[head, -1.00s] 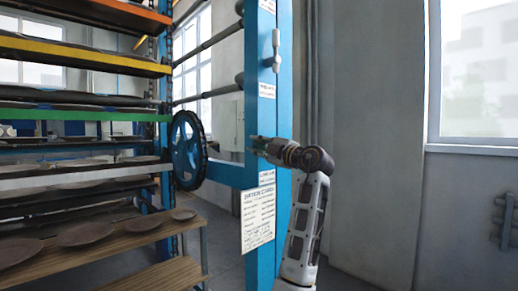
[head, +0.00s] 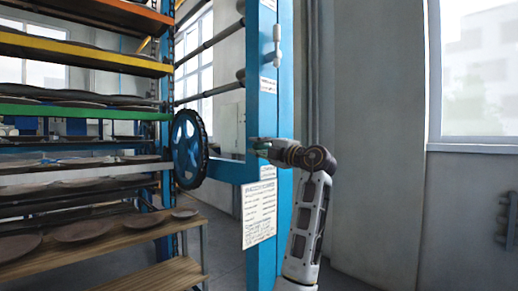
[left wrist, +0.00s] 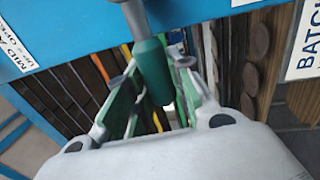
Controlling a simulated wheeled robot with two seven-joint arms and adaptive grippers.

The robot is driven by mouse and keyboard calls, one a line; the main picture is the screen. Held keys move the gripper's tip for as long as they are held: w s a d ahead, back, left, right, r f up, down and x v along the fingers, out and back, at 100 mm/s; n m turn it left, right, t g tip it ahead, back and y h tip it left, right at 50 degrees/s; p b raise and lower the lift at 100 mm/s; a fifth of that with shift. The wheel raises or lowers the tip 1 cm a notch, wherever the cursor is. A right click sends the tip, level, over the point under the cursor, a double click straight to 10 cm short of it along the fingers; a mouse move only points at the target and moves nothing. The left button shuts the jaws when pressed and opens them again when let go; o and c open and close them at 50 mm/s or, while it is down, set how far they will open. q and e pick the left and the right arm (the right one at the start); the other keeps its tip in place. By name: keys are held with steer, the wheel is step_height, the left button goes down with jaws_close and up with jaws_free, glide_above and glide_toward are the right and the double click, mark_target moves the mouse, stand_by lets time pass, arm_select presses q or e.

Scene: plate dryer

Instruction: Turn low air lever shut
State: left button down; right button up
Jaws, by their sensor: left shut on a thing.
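The low air lever (left wrist: 152,70) shows in the left wrist view as a grey shaft with a dark green grip, coming from the blue post (head: 267,100). My left gripper (head: 262,146) is at the post's front, level with the blue crossbar. In the left wrist view its green-padded fingers (left wrist: 150,105) stand on both sides of the green grip and are shut on it. In the head view my gripper hides most of this lever. My right gripper is not in view.
A light-handled upper lever (head: 277,45) hangs higher on the post. A blue handwheel (head: 189,149) is left of my gripper. A batch sign (head: 259,214) hangs below. Racks of plates (head: 80,103) stand at left. The grey wall side (head: 375,130) at right is clear.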

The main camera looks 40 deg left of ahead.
arm_select(q)
steer(key=shift+f, duration=0.15)
steer(key=c, duration=1.2)
jaws_free()
steer(key=shift+c, duration=0.2)
steer(key=shift+d, duration=0.1)
steer(key=d+f, duration=0.1)
steer(key=d, duration=1)
steer(key=shift+s+d+f, duration=0.35)
steer(key=shift+s, duration=0.1)
